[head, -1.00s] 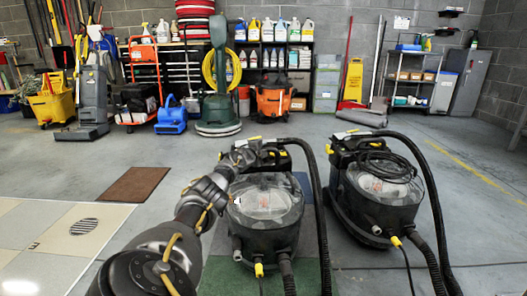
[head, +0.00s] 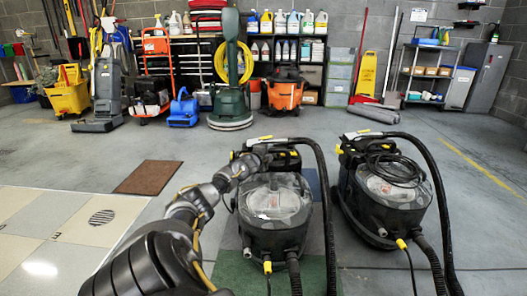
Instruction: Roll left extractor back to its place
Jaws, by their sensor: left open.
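The left extractor (head: 275,212) is a black machine with a clear domed lid, standing upright in the middle foreground of the head view. My left gripper (head: 259,154) is open at the top rear of this extractor, by its black handle. The jaws are small and dark against the black housing, so contact cannot be told. A green pad (head: 232,274) shows at the extractor's base, and a strip of blue pad (head: 312,184) shows behind it. My right gripper is out of view.
A second, similar extractor (head: 385,200) stands close on the right, with black hoses between the two. A brown mat (head: 148,177) and a floor drain (head: 102,217) lie to the left. Cleaning machines and shelves line the back wall. The floor between is clear.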

